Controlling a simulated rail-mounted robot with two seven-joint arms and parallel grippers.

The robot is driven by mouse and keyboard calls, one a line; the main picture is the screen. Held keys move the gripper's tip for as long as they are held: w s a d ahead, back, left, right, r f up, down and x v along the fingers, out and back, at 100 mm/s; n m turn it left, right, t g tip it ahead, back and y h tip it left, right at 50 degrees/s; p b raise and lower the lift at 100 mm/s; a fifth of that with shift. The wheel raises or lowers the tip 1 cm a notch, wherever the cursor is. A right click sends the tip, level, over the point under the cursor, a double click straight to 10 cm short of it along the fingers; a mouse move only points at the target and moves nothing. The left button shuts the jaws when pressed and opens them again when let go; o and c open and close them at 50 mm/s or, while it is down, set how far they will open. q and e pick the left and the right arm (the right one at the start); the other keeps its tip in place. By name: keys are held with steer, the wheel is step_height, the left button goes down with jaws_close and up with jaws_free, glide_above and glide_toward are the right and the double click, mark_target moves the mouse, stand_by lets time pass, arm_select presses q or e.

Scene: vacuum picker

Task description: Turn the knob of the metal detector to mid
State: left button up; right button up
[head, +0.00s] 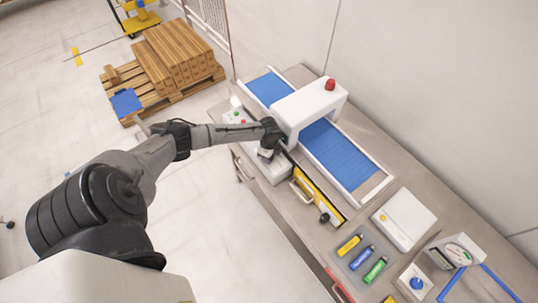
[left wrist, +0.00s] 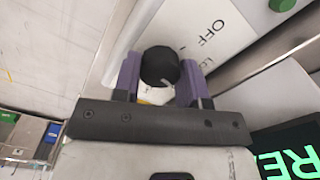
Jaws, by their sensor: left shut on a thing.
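The metal detector (head: 312,103) is a white arch over a blue conveyor belt, with a red dome on top. My left gripper (head: 266,153) is at its near side, and in the head view my arm hides the knob. In the left wrist view the black round knob (left wrist: 159,67) with a pale pointer mark sits between the two purple fingers of my left gripper (left wrist: 160,75), which is shut on it. A white panel (left wrist: 205,25) beside it reads OFF, with a partly hidden label below. The knob's exact setting cannot be told. My right gripper is not in view.
The conveyor (head: 345,157) runs along the bench. Coloured cylinders lie in a grey tray (head: 345,262). A dark screen with green letters (left wrist: 292,160) shows in the wrist view. Stacked boxes (head: 178,52) stand behind.

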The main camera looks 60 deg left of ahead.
arm_select(q)
steer(key=shift+m, duration=0.9)
steer(key=o, duration=0.9)
steer(key=shift+o, duration=0.2)
steer(key=shift+r, duration=0.1)
steer(key=shift+r, duration=0.3)
step_height(320, 180, up, 13)
steer(key=b, duration=0.1)
